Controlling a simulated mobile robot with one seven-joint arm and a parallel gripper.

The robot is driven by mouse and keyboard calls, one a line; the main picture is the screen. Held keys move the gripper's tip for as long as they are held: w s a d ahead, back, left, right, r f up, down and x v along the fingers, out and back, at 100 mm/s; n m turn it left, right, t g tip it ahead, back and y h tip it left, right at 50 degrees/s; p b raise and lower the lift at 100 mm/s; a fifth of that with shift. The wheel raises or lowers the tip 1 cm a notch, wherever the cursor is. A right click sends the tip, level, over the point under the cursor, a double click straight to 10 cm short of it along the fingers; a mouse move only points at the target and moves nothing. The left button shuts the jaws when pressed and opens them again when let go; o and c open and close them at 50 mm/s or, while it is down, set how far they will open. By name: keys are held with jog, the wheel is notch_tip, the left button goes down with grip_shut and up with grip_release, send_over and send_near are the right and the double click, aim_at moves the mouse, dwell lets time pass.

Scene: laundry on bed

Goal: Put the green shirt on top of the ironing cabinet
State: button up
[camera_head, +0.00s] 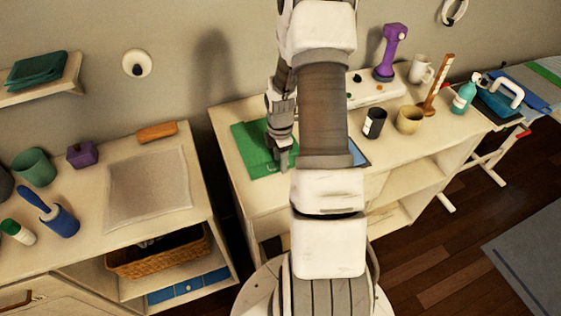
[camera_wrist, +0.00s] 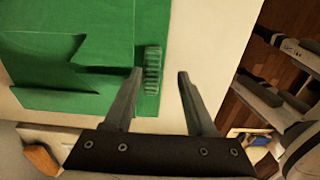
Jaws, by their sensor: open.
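The green shirt (camera_head: 250,148) lies flat on the left end of the middle cabinet top (camera_head: 228,113), partly hidden behind my arm. In the wrist view the green shirt (camera_wrist: 100,100) fills the upper left. A ribbed green strip (camera_wrist: 153,70) at its right edge is beside my left finger; I cannot tell if it is part of the shirt. My gripper (camera_wrist: 158,72) is open, with nothing clearly between its fingers. In the head view my gripper (camera_head: 280,158) is low over the shirt's right part. Contact is unclear. I cannot tell which cabinet is the ironing one.
The left cabinet holds a pale pad (camera_head: 150,185), an orange block (camera_head: 157,132), a purple weight (camera_head: 82,153) and a blue brush (camera_head: 55,213). A dark green folded cloth (camera_head: 38,68) lies on the wall shelf. A black cup (camera_head: 374,123) and yellow pot (camera_head: 409,119) stand right of my arm.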

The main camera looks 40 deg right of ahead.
notch_tip(320, 180, up, 11)
dwell(0.3)
dwell(0.5)
